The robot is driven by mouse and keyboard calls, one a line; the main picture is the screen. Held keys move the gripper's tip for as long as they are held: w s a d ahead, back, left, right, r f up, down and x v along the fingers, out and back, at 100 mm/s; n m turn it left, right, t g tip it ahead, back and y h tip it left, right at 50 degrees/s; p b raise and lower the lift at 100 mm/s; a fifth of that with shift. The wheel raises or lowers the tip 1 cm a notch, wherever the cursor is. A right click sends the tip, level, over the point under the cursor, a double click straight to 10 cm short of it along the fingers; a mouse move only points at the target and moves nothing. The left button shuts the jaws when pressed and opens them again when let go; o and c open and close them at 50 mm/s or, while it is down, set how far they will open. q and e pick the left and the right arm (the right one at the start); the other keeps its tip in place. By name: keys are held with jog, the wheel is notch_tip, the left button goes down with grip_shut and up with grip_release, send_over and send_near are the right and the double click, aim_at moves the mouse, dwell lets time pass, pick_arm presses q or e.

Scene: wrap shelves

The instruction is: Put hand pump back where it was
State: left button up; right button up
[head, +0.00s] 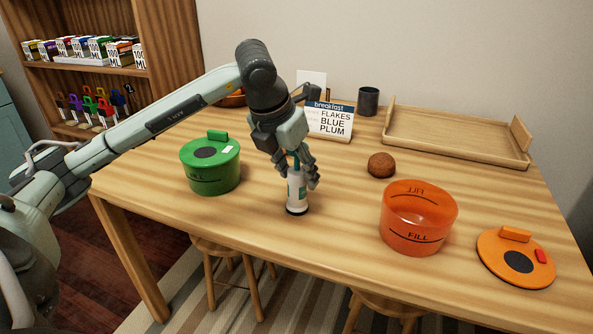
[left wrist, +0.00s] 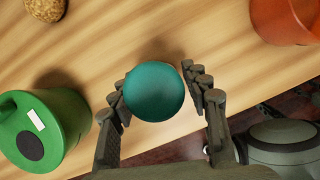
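The hand pump (head: 297,194) has a white body with a teal top and is upright near the front edge of the wooden table, left of the middle. A dark ring shows at its foot; I cannot tell whether it rests on the table or hangs just above it. My left gripper (head: 304,172) comes down from above with its fingers on both sides of the pump's upper part. My right gripper is not in view.
A green lidded tub (head: 211,172) stands left of the pump. An orange tub (head: 418,222), its orange lid (head: 515,262) and a brown ball (head: 381,165) are on the right. A breakfast sign (head: 330,121), dark cup (head: 368,101) and wooden tray (head: 455,144) stand behind. A stocked shelf (head: 100,66) is at left.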

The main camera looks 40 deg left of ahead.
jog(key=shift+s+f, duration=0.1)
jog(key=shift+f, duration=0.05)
pick_arm(q)
jog(key=shift+r, duration=0.1)
jog(key=shift+v, duration=0.95)
jog(key=v, duration=1)
jog(key=shift+p, duration=0.4)
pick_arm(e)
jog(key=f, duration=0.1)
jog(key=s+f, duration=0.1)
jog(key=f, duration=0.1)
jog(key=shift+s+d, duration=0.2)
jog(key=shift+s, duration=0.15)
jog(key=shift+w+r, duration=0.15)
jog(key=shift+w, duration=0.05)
